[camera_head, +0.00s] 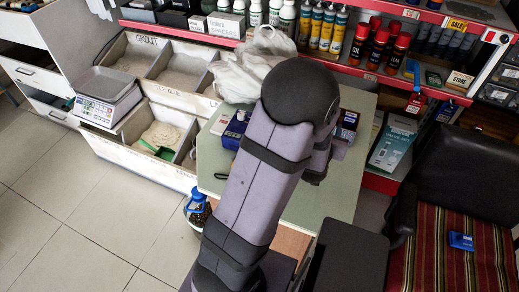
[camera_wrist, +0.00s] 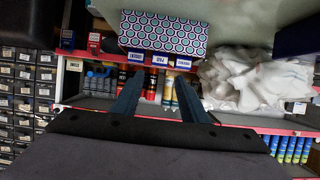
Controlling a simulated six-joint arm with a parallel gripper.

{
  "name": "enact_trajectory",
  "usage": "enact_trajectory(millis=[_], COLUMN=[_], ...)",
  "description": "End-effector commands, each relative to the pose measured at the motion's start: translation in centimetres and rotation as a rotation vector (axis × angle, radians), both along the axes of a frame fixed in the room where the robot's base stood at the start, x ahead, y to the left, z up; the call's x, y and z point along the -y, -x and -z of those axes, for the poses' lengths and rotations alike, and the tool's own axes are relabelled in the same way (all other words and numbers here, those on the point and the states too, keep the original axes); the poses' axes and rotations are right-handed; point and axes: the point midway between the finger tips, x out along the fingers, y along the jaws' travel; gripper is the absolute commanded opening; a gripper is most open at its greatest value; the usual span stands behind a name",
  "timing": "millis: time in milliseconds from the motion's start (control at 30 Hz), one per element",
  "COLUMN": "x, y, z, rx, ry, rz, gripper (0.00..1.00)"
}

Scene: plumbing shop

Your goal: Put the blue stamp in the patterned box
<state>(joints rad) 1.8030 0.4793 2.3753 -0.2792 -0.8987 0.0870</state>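The patterned box (camera_wrist: 165,32), with teal and purple rings on white, shows at the top of the wrist view. In the head view I cannot make it out; my arm covers much of the table. My gripper (camera_wrist: 158,92) has its two dark fingers well apart, with nothing held between them. The box lies beyond the fingertips in the picture, not touching them. I cannot surely pick out the blue stamp. A small blue item (camera_head: 461,241) lies on the striped chair, and a dark blue object (camera_head: 235,130) stands on the table's left side; neither is clearly a stamp.
A crumpled white plastic bag (camera_head: 250,68) lies at the table's back left. The green table (camera_head: 335,190) is bare at front right. Red shelves with spray cans (camera_head: 379,48) stand behind. A scale (camera_head: 104,91) and bins are left; a black chair (camera_head: 465,180) is right.

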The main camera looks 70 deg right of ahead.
Motion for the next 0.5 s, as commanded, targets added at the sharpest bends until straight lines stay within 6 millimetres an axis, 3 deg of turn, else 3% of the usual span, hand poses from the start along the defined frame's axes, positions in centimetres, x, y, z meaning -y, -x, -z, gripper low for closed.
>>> enact_trajectory(millis=[167, 267, 367, 500], x=[-0.1, -0.6, -1.9, -6.0], y=[-2.5, -6.3, -11.6, -20.0], z=[0.2, 0.6, 1.2, 2.3], rx=[-0.005, -0.016, -0.037, -0.089], ry=[-0.030, -0.078, -0.150, -0.278], rz=[-0.045, -0.112, -0.209, -0.380], gripper=[0.40, 0.40, 0.40, 0.40])
